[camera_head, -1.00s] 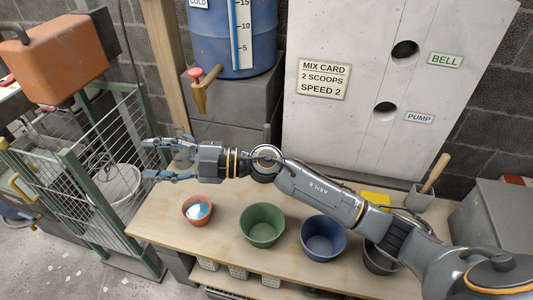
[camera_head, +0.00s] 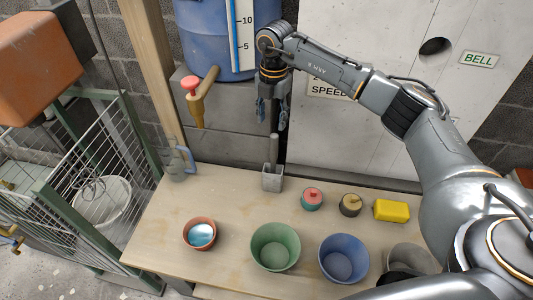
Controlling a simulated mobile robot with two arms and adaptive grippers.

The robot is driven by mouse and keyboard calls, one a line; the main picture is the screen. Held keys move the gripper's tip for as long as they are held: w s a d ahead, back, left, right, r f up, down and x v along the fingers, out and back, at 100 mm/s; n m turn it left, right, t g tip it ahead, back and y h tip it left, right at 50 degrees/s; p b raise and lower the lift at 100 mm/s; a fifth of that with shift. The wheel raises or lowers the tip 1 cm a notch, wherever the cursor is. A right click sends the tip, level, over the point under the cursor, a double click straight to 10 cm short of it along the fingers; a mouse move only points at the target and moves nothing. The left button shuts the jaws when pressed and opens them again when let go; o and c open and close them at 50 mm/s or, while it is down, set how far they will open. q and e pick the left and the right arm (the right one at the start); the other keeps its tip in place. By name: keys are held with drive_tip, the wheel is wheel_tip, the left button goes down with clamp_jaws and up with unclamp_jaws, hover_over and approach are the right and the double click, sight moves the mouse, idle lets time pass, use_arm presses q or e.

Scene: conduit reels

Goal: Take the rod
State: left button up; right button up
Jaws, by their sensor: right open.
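A grey rod (camera_head: 273,148) stands upright in a small square grey holder (camera_head: 272,180) near the back edge of the wooden bench. My right gripper (camera_head: 272,120) points down just above the rod, its fingers spread to either side of the rod's upper end. The fingers are open and hold nothing. I cannot tell whether either finger touches the rod. My left gripper is out of view.
The bench (camera_head: 180,220) bears an orange bowl (camera_head: 189,232), a green bowl (camera_head: 275,248), a blue bowl (camera_head: 343,258), a yellow block (camera_head: 391,210) and a glass jug (camera_head: 177,165). A tap (camera_head: 197,105) juts out left of my gripper.

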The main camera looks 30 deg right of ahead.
sight(273, 135)
drive_tip(key=f, duration=0.3)
drive_tip(key=s+f, duration=0.1)
drive_tip(key=f, duration=0.2)
drive_tip(key=shift+s+p, duration=0.1)
drive_tip(key=shift+p, duration=0.2)
wheel_tip(273, 135, down, 3)
drive_tip(key=shift+p, duration=0.35)
wheel_tip(273, 135, down, 3)
drive_tip(key=shift+s+r, duration=0.15)
drive_tip(key=shift+f, duration=0.6)
drive_tip(key=c, duration=0.9)
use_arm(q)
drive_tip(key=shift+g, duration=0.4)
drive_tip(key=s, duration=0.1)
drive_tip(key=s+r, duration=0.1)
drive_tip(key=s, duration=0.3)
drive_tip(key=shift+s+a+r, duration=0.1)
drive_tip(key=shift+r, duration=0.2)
use_arm(e)
clamp_jaws()
